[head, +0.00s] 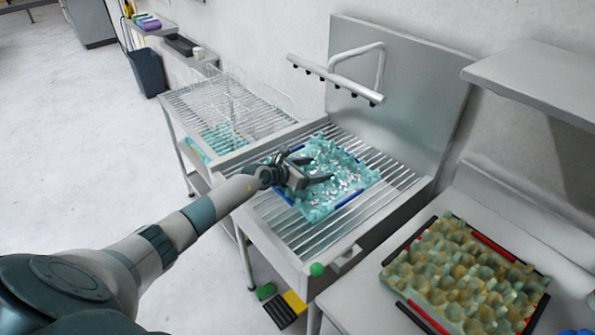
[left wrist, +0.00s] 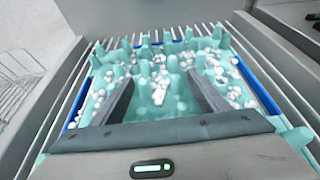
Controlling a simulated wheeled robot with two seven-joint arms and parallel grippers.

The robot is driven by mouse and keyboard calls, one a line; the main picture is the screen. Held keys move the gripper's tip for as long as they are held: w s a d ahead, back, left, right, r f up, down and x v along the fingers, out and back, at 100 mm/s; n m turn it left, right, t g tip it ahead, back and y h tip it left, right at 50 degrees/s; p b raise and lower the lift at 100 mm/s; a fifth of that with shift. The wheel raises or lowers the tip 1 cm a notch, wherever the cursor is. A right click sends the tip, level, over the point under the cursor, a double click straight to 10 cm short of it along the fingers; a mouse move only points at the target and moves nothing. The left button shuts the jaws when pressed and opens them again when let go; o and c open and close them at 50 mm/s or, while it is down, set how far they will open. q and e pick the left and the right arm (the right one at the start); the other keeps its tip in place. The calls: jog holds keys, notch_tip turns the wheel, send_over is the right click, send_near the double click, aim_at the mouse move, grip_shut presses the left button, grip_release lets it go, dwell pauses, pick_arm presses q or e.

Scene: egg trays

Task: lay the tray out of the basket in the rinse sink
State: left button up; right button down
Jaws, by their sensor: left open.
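A teal egg tray (head: 355,178) lies flat on the slatted bed of the rinse sink (head: 297,232), between blue edge strips. White foam-like blobs cover much of it. The tray fills the middle of the left wrist view (left wrist: 160,92). My left gripper (head: 326,171) is over the tray's left part, open, with nothing held. In the left wrist view its two dark fingers (left wrist: 158,95) stand apart over the tray; I cannot tell whether they touch it. The wire basket (head: 240,108) stands left of the sink, with some teal showing low through its wires. My right gripper is not in view.
A spray bar (head: 335,80) hangs above the sink's back. A yellowish egg tray (head: 465,275) lies between red and black strips on the right counter. A grey shelf (head: 535,80) juts out above. A green knob (head: 317,269) is at the sink's front.

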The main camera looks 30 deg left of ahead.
pick_arm(q)
jog(key=v, duration=1.1)
jog(key=shift+s, duration=0.15)
dwell(1.2)
